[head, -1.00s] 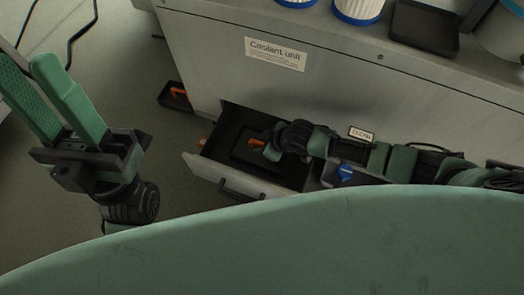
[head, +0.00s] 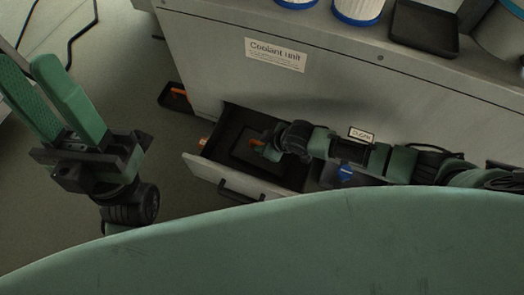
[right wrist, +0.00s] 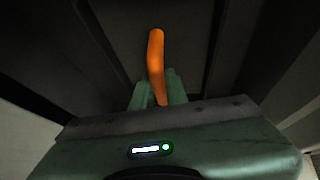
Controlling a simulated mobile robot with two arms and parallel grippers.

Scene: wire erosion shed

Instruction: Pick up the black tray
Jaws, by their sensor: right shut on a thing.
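A flat black tray (head: 420,27) lies on top of the coolant unit at the upper right of the head view, away from both grippers. A dark, tray-like square piece (head: 241,147) lies in the open drawer. My right gripper (head: 262,148) reaches into this drawer and is shut on an orange handle (right wrist: 156,50). The handle stands over the dark piece; I cannot tell whether it is fixed to it. The drawer interior is very dark in the right wrist view. My left gripper (head: 28,75) is open and empty above the floor at the left.
The open drawer (head: 222,184) juts from the grey coolant unit (head: 215,55). Another black piece with an orange part (head: 173,97) sits low beside the unit. A blue object (head: 345,172) lies by my right arm. White-and-blue cylinders (head: 357,10) stand on top. The left floor is mostly clear.

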